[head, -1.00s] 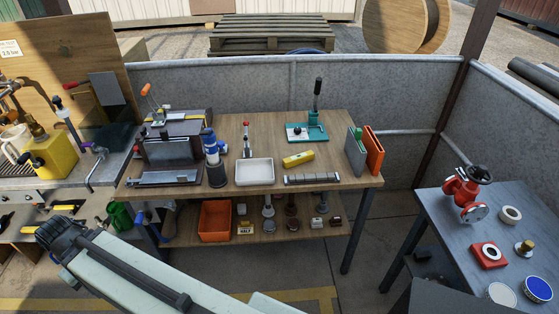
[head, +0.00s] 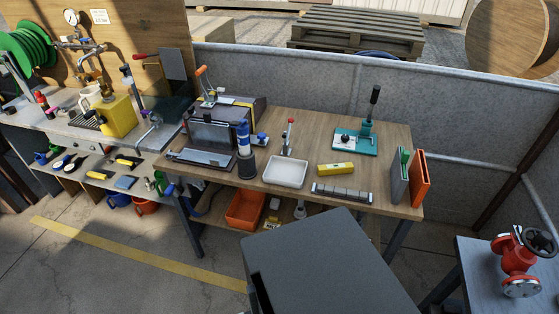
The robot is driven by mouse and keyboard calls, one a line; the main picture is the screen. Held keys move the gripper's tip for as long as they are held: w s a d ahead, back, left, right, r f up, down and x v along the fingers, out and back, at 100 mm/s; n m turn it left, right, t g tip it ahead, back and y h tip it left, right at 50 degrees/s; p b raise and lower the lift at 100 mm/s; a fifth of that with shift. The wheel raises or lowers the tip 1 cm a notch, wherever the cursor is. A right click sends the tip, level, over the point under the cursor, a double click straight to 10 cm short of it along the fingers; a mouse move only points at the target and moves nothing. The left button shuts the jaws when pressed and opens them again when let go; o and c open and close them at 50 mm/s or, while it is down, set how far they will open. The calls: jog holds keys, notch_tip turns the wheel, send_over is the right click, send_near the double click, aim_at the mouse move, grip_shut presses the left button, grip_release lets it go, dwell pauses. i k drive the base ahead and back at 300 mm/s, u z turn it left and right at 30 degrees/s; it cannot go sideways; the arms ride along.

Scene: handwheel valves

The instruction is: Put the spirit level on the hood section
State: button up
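The spirit level, seemingly the small yellow bar (head: 335,169), lies on the wooden bench top (head: 385,143) right of the white tray. Its markings are too small to read. The hood section is hard to tell apart; the dark grey sheet-metal piece with a sloping front (head: 262,108), behind the bending machine at the bench's left end, may be it. A tool with an orange handle and a yellow strip show on top of it. My gripper is outside this view.
A white tray (head: 285,171), a blue-and-grey cylinder (head: 245,160), a slotted metal block (head: 342,193) and a teal press (head: 357,138) stand on the bench. Upright binders (head: 411,178) are at its right end. A red valve (head: 517,262) stands on the right table. Floor is open at lower left.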

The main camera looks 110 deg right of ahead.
aim_at(227, 114)
jog(key=u, duration=0.55)
jog(key=k, duration=0.7)
jog(key=z, duration=1.7)
